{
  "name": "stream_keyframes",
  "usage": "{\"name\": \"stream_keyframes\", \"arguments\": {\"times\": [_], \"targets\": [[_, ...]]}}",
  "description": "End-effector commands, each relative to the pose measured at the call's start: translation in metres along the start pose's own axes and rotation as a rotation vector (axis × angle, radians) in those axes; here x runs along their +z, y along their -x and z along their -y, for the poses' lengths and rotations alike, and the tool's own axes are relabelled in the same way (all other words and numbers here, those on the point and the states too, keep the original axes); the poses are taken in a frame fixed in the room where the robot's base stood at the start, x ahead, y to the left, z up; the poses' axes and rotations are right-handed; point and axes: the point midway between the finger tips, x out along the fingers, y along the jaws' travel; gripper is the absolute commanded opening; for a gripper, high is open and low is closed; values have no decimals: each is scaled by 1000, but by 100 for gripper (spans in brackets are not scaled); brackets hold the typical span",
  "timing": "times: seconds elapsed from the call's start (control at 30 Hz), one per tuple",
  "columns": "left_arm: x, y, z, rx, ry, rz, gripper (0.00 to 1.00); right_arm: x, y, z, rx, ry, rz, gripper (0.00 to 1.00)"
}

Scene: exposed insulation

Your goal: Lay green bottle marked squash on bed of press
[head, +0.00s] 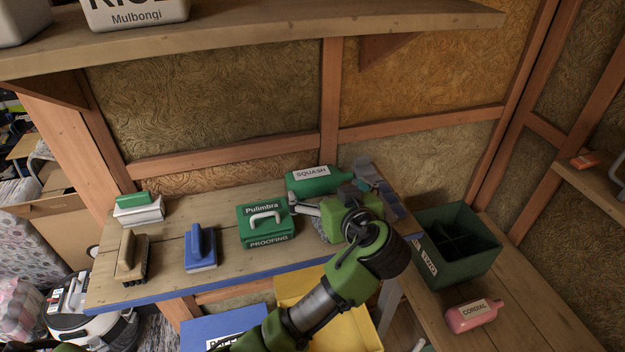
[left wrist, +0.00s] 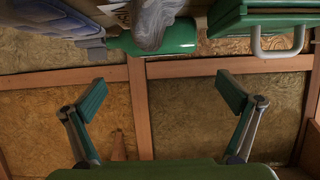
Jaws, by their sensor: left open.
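The green bottle marked SQUASH (head: 308,186) lies on its side at the back of the workbench, label up. In the left wrist view the bottle (left wrist: 178,40) shows at the top, partly hidden by a grey lumpy thing (left wrist: 154,22). My left gripper (head: 332,192) is over the bench at the near side of the bottle, open and empty; its spread fingers (left wrist: 162,95) are clear of the bottle in the wrist view. A blue-grey ribbed thing (head: 393,206) stands right of the bottle, partly hidden by my arm; I cannot tell whether it is the press. My right gripper is not seen.
The green Pulimbra box (head: 262,212) with a handle stands close left of my gripper. A blue brush (head: 201,250), a tan brush (head: 131,258) and a white-and-green block (head: 138,210) are further left. A dark green crate (head: 468,262) and pink bottle (head: 470,315) are at right.

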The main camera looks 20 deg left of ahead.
Motion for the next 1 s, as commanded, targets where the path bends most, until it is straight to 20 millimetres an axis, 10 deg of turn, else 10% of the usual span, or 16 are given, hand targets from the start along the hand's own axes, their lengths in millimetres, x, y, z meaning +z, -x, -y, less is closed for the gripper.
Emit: {"name": "stream_keyframes", "arguments": {"times": [0.2,0.57,1.0], "targets": [[-1,-36,1,-2,0,-1,100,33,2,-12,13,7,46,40],[-4,-74,3,-4,-1,-2,100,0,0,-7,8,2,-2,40],[-3,-95,1,0,1,1,97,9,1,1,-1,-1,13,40]]}}
